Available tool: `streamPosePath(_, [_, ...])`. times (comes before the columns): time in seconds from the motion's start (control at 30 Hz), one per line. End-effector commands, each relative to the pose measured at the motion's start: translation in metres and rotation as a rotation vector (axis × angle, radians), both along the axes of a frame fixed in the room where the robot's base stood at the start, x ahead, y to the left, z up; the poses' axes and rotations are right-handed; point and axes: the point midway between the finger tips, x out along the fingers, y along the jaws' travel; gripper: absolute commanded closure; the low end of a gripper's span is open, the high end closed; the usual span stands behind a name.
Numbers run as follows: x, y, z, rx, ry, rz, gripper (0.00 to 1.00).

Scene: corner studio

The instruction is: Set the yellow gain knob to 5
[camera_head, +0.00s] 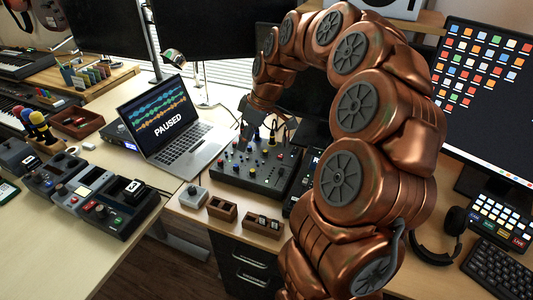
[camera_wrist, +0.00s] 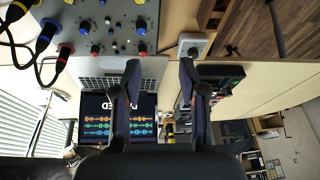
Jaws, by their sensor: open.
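The dark control panel (camera_head: 232,174) sits on the desk below my gripper. It carries rows of small red, blue and dark knobs. The panel also shows at the upper left of the wrist view (camera_wrist: 72,22).
A laptop (camera_head: 172,117) reading "PAUSED" stands left of the panel. A small grey box with a knob (camera_head: 193,197) and wooden trays (camera_head: 222,208) sit at the front edge. Pedals (camera_head: 115,208) lie on the left desk; a large monitor (camera_head: 487,95) and headphones (camera_head: 440,240) are right.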

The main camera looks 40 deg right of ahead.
Motion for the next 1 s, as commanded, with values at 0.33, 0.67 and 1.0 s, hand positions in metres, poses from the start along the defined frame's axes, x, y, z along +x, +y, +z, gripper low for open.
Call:
streamPosePath(0.33, [0.026,-0.109,-0.05,-0.045,-0.095,0.006,0.58])
streamPosePath(0.67, [0.03,-0.123,-0.063,-0.058,-0.107,0.009,0.58])
streamPosePath(1.0, [0.044,-0.113,-0.105,-0.056,-0.103,0.01,0.58])
